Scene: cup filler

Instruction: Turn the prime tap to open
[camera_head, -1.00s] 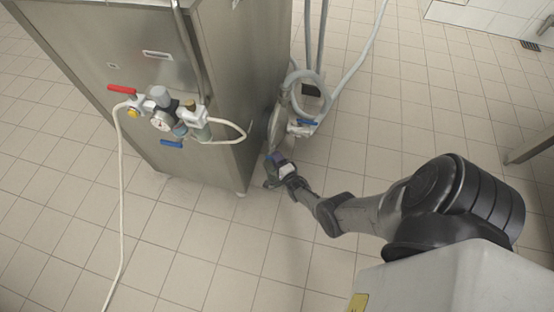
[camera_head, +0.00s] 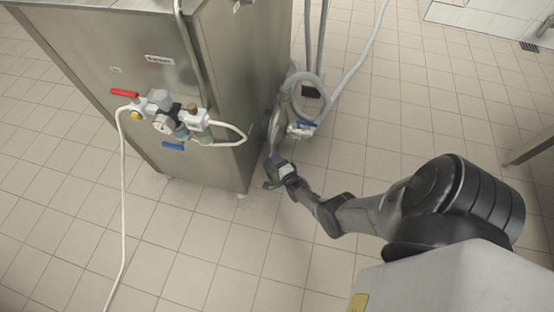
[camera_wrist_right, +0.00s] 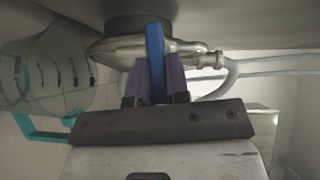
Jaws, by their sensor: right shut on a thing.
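A blue lever (camera_wrist_right: 155,62) sits on a metal valve body (camera_wrist_right: 125,50) under a steel surface in the right wrist view; it looks like the prime tap's handle. The purple fingers of my right gripper (camera_wrist_right: 157,78) are shut on it, one on each side. In the head view my right gripper (camera_head: 277,166) is low beside the right edge of the steel cabinet (camera_head: 235,100). The lever between its fingers is hidden or too small to tell there. My left gripper is not in view.
Tiled floor (camera_head: 200,240) is clear in front.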

